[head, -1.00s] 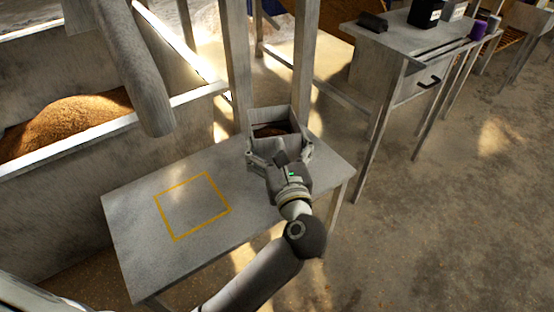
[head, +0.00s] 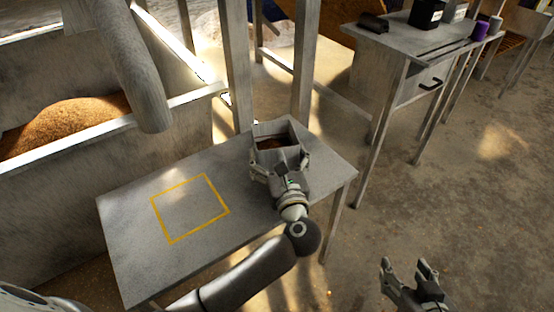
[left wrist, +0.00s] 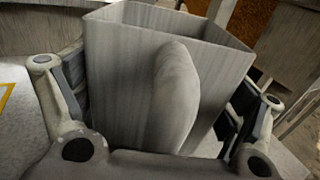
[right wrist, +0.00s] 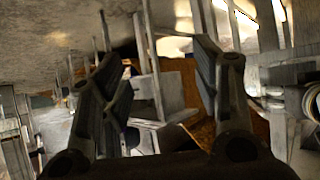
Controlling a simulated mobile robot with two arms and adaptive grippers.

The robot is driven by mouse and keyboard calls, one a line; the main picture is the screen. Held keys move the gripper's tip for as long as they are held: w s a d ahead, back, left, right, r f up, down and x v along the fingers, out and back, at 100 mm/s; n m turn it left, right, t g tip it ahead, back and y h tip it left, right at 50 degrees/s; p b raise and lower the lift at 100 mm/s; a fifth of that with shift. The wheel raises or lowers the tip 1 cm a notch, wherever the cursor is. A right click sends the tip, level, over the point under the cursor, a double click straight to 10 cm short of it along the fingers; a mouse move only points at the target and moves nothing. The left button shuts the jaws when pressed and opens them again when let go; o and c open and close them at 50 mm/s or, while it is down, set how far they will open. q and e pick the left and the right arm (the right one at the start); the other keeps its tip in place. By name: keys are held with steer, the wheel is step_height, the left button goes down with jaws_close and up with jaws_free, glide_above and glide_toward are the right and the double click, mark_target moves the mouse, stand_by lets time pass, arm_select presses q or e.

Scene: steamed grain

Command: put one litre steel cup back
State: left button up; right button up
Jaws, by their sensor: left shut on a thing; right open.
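The steel cup (head: 279,133) is a square, open-topped grey vessel with something brown inside. It is upright at the far right end of the small grey table; I cannot tell whether it touches the top. My left gripper (head: 279,166) is shut on it, a finger on each side. In the left wrist view the cup (left wrist: 125,75) fills the middle, its thick rounded handle facing my palm. A yellow square outline (head: 190,207) is marked on the table, left of the cup, and it is empty. My right gripper (head: 410,268) is open and empty, low at the right over the floor.
The grey table (head: 130,245) is otherwise bare. Wooden posts (head: 238,60) stand just behind it. A large trough (head: 180,108) with brown grain (head: 70,122) is at the left. A side table (head: 400,45) with dark containers stands at the back right. The floor at right is open.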

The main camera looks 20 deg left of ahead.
arm_select(q)
steer(key=shift+f, duration=0.2)
arm_select(e)
steer(key=shift+w+a+r+t, duration=0.25)
steer(key=shift+w+r+t, duration=0.25)
steer(key=shift+r, duration=0.15)
arm_select(q)
steer(key=shift+f, duration=0.1)
arm_select(e)
steer(key=shift+w+r, duration=0.2)
steer(key=shift+r, duration=0.05)
arm_select(q)
steer(key=o, duration=1.6)
steer(key=shift+f, duration=0.15)
arm_select(e)
steer(key=shift+a, duration=0.1)
arm_select(q)
steer(key=shift+s+d, duration=0.2)
steer(key=shift+s, duration=0.1)
steer(key=p+v, duration=0.1)
steer(key=v, duration=1)
steer(key=shift+s, duration=0.15)
arm_select(e)
steer(key=s+d+f+g, duration=0.2)
steer(key=s+f+g, duration=0.1)
steer(key=s+f, duration=0.1)
steer(key=shift+s+h, duration=0.15)
steer(key=shift+h, duration=0.15)
steer(key=shift+f, duration=0.15)
